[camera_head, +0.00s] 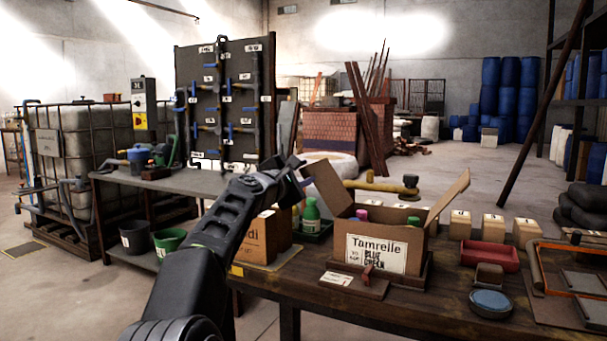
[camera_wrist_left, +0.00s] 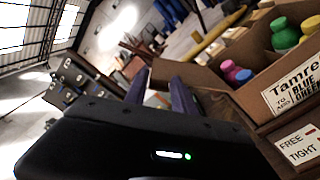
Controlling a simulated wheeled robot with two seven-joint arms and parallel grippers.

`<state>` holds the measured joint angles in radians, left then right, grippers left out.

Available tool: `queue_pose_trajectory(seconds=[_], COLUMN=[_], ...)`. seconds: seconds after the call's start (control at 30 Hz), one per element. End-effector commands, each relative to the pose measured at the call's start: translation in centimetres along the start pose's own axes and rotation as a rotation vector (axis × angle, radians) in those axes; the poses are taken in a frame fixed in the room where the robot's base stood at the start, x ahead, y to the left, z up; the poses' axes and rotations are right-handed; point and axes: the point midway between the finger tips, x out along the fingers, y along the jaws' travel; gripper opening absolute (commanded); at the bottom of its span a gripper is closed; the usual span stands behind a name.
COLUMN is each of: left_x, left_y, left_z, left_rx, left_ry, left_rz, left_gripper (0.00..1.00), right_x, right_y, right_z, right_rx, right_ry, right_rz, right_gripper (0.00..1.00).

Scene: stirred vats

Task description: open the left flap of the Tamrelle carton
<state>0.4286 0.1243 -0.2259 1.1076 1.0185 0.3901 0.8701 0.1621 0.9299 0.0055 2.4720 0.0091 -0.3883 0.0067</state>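The Tamrelle carton (camera_head: 378,252) stands on the dark wooden bench, with its lettered front facing me. Its left flap (camera_head: 328,188) stands up and leans outward to the left; its right flap (camera_head: 448,196) leans outward to the right. The carton also shows at the right of the left wrist view (camera_wrist_left: 295,95), with pink, blue and green bottle tops inside. My left gripper (camera_head: 300,172) is just left of the left flap's upper edge. Its two fingers (camera_wrist_left: 166,97) are apart, with no clear object held between them. I cannot tell whether they touch the flap. My right gripper is not in view.
Another brown carton (camera_head: 260,238) and a green bottle (camera_head: 311,215) stand left of the Tamrelle carton. A small stand with a red piece (camera_head: 367,275) is in front. Small boxes (camera_head: 493,226), a red tray (camera_head: 489,257) and a blue-topped round dish (camera_head: 491,301) lie to the right.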

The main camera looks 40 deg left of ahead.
Motion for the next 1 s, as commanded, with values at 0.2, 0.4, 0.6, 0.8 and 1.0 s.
queue_pose_trajectory(seconds=[0.2,0.4,0.6,0.8,1.0], left_x=[0.0,0.0,-0.9,-3.8,-6.8], left_y=[0.0,0.0,0.0,0.1,0.1], left_z=[0.0,0.0,0.0,0.0,0.0], left_rx=[0.000,0.000,-0.001,-0.001,-0.001], left_ry=[0.000,0.000,0.000,-0.001,0.000], left_rz=[0.000,0.000,0.001,0.002,0.001], left_gripper=[0.49,0.49,0.49,0.49,0.49], right_x=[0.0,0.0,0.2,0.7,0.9], right_y=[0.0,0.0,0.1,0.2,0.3], right_z=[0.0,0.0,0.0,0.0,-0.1], right_rx=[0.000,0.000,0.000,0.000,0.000], right_ry=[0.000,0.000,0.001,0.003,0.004], right_rz=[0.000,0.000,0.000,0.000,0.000], right_gripper=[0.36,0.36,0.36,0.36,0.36])
